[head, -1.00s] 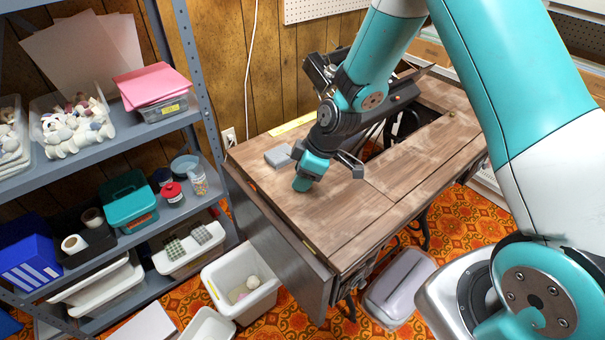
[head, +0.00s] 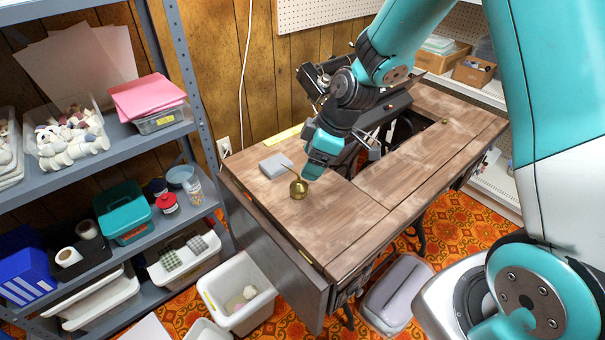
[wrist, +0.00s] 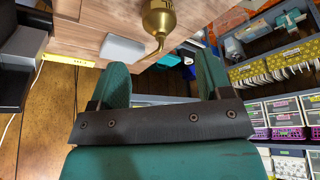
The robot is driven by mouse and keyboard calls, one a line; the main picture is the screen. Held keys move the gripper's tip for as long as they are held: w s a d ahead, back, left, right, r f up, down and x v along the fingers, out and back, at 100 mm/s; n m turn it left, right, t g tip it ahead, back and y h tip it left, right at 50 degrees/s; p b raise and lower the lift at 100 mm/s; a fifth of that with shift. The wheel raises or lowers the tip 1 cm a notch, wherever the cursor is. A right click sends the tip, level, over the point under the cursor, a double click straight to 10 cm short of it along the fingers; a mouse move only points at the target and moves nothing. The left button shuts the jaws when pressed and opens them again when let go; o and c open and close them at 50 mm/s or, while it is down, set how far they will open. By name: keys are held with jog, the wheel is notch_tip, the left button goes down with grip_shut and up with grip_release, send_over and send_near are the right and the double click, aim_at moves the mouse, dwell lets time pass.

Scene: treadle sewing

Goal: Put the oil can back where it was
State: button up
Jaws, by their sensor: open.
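The brass oil can (head: 298,188) stands upright on the left part of the wooden sewing table (head: 330,215), its thin spout pointing up and to the left. It also shows in the wrist view (wrist: 158,20), beyond the fingers, with its spout bent toward them. My gripper (head: 311,172) is just behind and to the right of the can in the head view. In the wrist view its two green fingers (wrist: 160,85) are spread apart with nothing between them. The can looks clear of the fingers.
A grey box (head: 276,165) lies on the table just behind the can, near a yellow ruler (head: 287,135). The dark sewing machine (head: 330,75) and its open well are to the right. A shelf rack (head: 200,110) stands left; the tabletop's front is clear.

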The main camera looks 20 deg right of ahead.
jog(key=s+a+r+m, duration=0.2)
jog(key=s+a+r, duration=0.2)
jog(key=s+r, duration=0.5)
jog(key=s+a+r+m+g, duration=0.1)
jog(key=s+r, duration=0.3)
jog(key=s, duration=0.3)
jog(key=s+a+r+m+g, duration=0.1)
jog(key=s+a+r+m, duration=0.1)
jog(key=s+r, duration=0.2)
jog(key=s, duration=0.3)
jog(key=shift+s+r+m, duration=0.15)
jog(key=shift+s+m, duration=0.1)
jog(key=shift+m, duration=0.05)
